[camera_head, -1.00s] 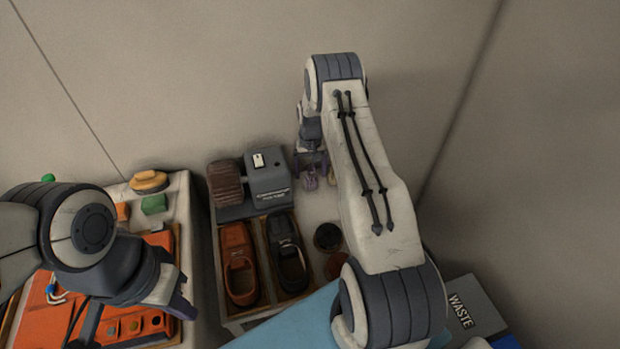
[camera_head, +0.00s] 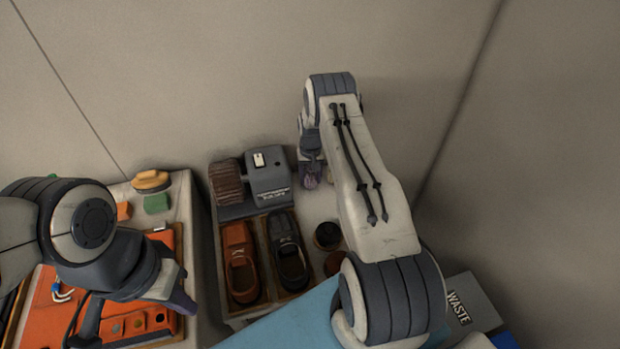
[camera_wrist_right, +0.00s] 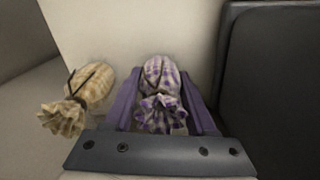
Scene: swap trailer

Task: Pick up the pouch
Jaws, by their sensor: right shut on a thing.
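A purple-and-white checked pouch (camera_wrist_right: 160,92) with a tied neck is between the fingers of my right gripper (camera_wrist_right: 162,108) in the right wrist view. The gripper is shut on it. In the head view the right gripper (camera_head: 310,182) points down at the back right of the middle table, and only a little of the pouch shows there. A yellow checked pouch (camera_wrist_right: 82,98) lies just left of the gripper, outside its fingers. My left gripper (camera_head: 182,302) is over the orange panel at the left; its fingers are too hidden to tell their opening.
A grey device (camera_head: 268,178) stands left of my right gripper. Two trays with an orange shoe-like item (camera_head: 240,262) and a black one (camera_head: 288,255) lie in front. Dark round cups (camera_head: 328,236) stand nearby. A waste bin (camera_head: 470,305) is at the right.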

